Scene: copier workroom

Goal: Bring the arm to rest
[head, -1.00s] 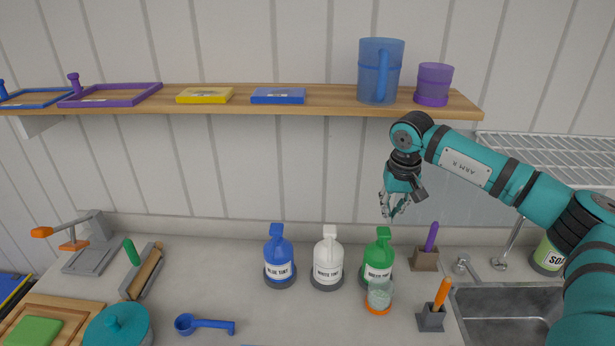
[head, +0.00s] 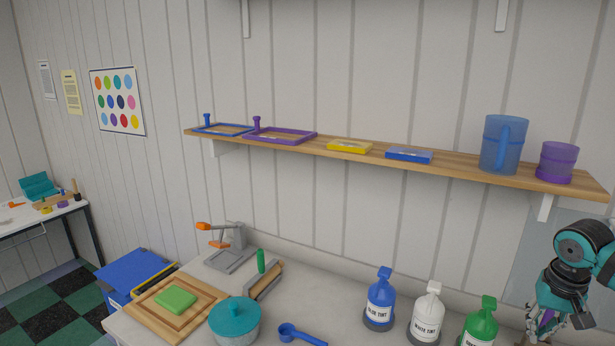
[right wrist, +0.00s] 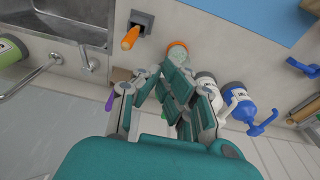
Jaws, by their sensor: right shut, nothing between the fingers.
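My right gripper (head: 543,322) is at the lower right edge of the head view, hanging beside the green tint bottle (head: 480,322). Its fingers point down and hold nothing; the tips are partly cut off or hard to make out. In the right wrist view the gripper (right wrist: 172,88) shows its teal fingers, above the counter with the bottles and a small cup (right wrist: 177,50) beyond them. My left gripper is not in any view.
A wooden shelf (head: 450,173) holds a blue pitcher (head: 502,146) and a purple cup (head: 557,163). Blue (head: 381,300) and white (head: 426,312) tint bottles stand on the counter. A teal pot (head: 234,323) stands further left. The sink (right wrist: 70,22) shows in the right wrist view.

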